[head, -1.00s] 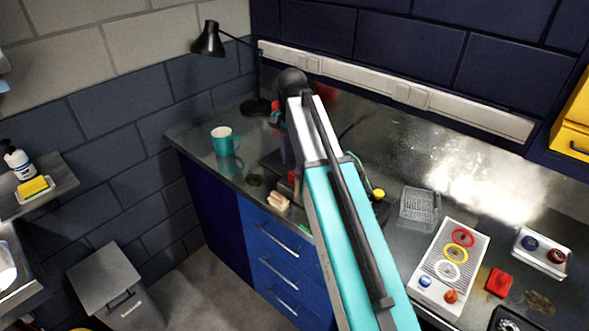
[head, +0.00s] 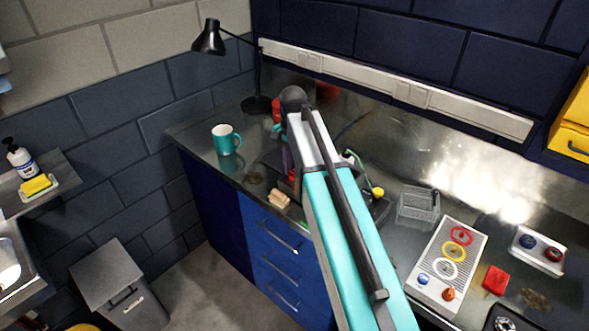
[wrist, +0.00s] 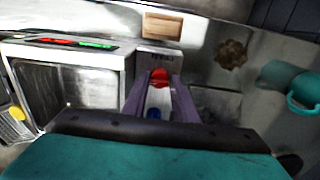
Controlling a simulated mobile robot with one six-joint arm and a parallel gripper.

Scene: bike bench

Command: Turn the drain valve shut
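In the wrist view, a red handle (wrist: 159,77) sits at the front of a pale, labelled block, which I take to be the drain valve; the label is too blurred to read surely. My gripper (wrist: 161,88) reaches toward it, with one purple-grey finger on each side of the red handle. The fingers stand apart; contact with the handle cannot be made out. A blue spot (wrist: 154,113) shows between the fingers, nearer the palm. In the head view, my arm hides most of the gripper and valve; a bit of red (head: 292,176) shows beside the arm.
A box with red and green strips (wrist: 70,42) stands left of the fingers. A wooden block (wrist: 163,25) lies beyond the valve. A teal mug (head: 226,139) and black lamp (head: 208,38) stand at the bench's left end. A wire basket (head: 418,205) and a panel with coloured rings (head: 452,252) are at right.

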